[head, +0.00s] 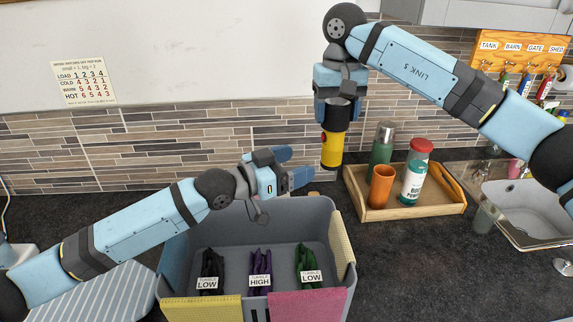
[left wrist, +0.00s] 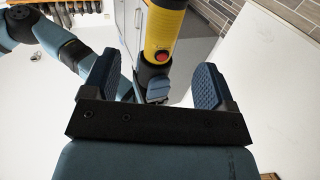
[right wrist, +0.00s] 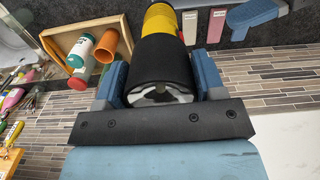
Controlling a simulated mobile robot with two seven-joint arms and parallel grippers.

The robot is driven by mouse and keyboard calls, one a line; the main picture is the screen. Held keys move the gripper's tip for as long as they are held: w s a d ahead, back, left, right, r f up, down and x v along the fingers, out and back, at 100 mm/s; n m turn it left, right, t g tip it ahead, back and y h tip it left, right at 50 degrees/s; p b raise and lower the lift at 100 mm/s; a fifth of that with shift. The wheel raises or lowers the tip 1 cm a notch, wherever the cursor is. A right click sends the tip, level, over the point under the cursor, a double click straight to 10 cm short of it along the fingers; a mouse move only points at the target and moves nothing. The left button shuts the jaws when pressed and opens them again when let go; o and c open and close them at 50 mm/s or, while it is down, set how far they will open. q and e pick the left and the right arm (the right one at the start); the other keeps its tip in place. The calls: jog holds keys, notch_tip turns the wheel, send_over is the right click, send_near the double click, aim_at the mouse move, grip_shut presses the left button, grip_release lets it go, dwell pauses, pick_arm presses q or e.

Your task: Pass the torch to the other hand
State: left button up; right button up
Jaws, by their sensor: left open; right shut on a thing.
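The torch (head: 332,150) is yellow and black with a red button. It hangs upright, yellow end down, above the back of the grey crate. My right gripper (head: 337,98) is shut on its black upper part; the right wrist view shows the torch (right wrist: 162,62) between both fingers. My left gripper (head: 294,166) is open and empty, just left of the torch's lower yellow end. In the left wrist view the yellow part of the torch (left wrist: 163,28) is seen beyond the gap between the open fingers, apart from them.
The grey crate (head: 180,245) below holds dark bundles with labels, with cloths over its rim. A sink (head: 530,205) lies further right.

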aim_at(325, 153)
pick_arm(q)
jog(key=x, duration=1)
jog(key=shift+w+d, duration=0.2)
jog(key=shift+d, duration=0.15)
jog(key=c, duration=1)
jog(key=shift+c, duration=0.2)
pick_arm(e)
jog(key=o, duration=1.3)
jog(key=shift+r, duration=0.1)
